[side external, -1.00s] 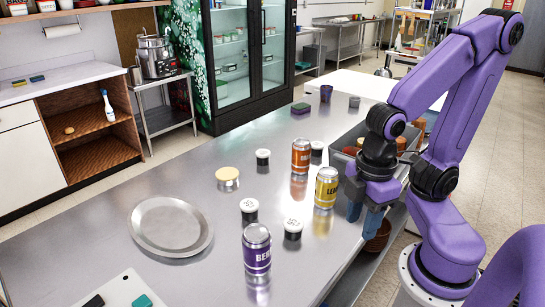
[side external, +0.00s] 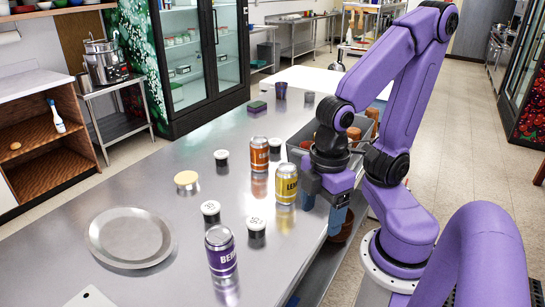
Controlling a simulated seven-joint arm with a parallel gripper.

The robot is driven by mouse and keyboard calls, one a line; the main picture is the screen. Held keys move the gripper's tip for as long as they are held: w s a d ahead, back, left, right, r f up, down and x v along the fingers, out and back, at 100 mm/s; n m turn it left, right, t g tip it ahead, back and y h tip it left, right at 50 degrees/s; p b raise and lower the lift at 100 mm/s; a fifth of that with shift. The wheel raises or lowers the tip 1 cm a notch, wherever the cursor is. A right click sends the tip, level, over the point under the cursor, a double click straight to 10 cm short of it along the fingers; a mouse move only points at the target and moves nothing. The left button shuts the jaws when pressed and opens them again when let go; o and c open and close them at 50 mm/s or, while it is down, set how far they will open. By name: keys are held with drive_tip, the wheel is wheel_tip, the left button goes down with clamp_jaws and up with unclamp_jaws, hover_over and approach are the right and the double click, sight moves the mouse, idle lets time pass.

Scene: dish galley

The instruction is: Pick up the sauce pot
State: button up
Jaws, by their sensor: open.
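Several small black pots with white lids stand on the steel counter; I cannot tell which one is the task's sauce pot. A third pot (side external: 221,158) is farther back, and one more (side external: 275,146) is partly hidden behind the orange can. My gripper (side external: 323,212) points down with blue fingers apart, at the counter's right edge, right of the yellow can. It is empty and apart from the pots.
A purple can (side external: 221,252), a yellow can (side external: 286,187) and an orange can (side external: 259,155) stand upright among the pots. A round metal plate (side external: 130,237) lies at left, near a tan-lidded jar (side external: 186,181). A grey bin (side external: 297,144) sits behind my gripper.

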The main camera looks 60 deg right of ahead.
drive_tip(key=shift+w, duration=0.1)
drive_tip(key=r+n, duration=0.1)
drive_tip(key=n, duration=0.8)
hover_over(256, 220)
drive_tip(key=shift+n, duration=0.3)
wheel_tip(256, 220, down, 12)
drive_tip(key=shift+w+d, duration=0.1)
drive_tip(key=shift+w, duration=0.05)
drive_tip(key=shift+s+f, duration=0.15)
drive_tip(key=shift+f, duration=1.2)
drive_tip(key=shift+s+f, duration=0.1)
drive_tip(key=shift+f, duration=1.2)
drive_tip(key=c, duration=1)
